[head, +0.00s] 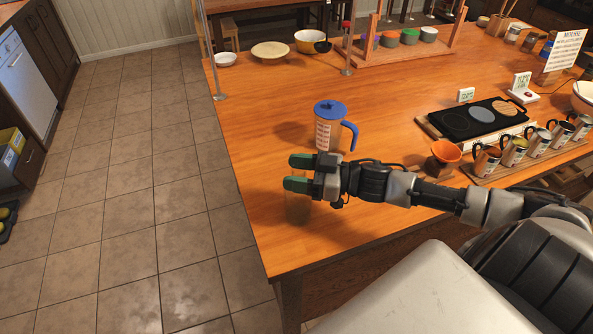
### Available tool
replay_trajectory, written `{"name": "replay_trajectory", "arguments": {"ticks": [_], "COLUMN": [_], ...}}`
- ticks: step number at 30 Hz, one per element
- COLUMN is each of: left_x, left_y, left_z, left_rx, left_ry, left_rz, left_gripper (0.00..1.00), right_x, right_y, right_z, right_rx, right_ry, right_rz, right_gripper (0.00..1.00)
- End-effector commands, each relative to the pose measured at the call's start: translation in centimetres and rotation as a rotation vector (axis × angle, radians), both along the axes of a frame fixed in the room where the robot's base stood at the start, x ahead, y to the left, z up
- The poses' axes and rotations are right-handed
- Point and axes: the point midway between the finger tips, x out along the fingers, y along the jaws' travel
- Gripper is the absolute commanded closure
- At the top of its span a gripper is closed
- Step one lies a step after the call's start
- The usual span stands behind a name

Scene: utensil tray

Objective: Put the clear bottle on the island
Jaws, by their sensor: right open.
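A clear, see-through object that looks like the clear bottle (297,208) is faint against the wood, near the front left corner of the wooden island (230,120). It appears upright, with its lower part over the island top. Its upper part is hidden by my right gripper (292,172). My right gripper is open, with green-tipped fingers pointing left, just above and over the bottle in the picture. I cannot tell whether the fingers touch it. My left gripper is not in view.
A clear pitcher with a blue lid (331,126) stands just behind my right gripper. Bowls (309,40) sit at the far end. The island's middle is clear.

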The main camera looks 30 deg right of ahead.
Motion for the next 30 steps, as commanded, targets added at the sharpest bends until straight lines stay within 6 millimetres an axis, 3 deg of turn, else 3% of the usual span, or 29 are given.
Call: {"name": "replay_trajectory", "arguments": {"ticks": [8, 30], "left_x": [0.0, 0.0], "left_y": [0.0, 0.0], "left_z": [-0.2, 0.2], "left_rx": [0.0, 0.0], "left_ry": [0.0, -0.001], "left_rz": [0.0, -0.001], "left_gripper": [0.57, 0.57], "right_x": [-0.6, -6.5], "right_y": [-0.6, -6.8], "right_z": [-0.1, 0.1], "right_rx": [-0.001, 0.0], "right_ry": [0.004, 0.004], "right_rz": [-0.002, -0.001], "right_gripper": [0.43, 0.43]}}
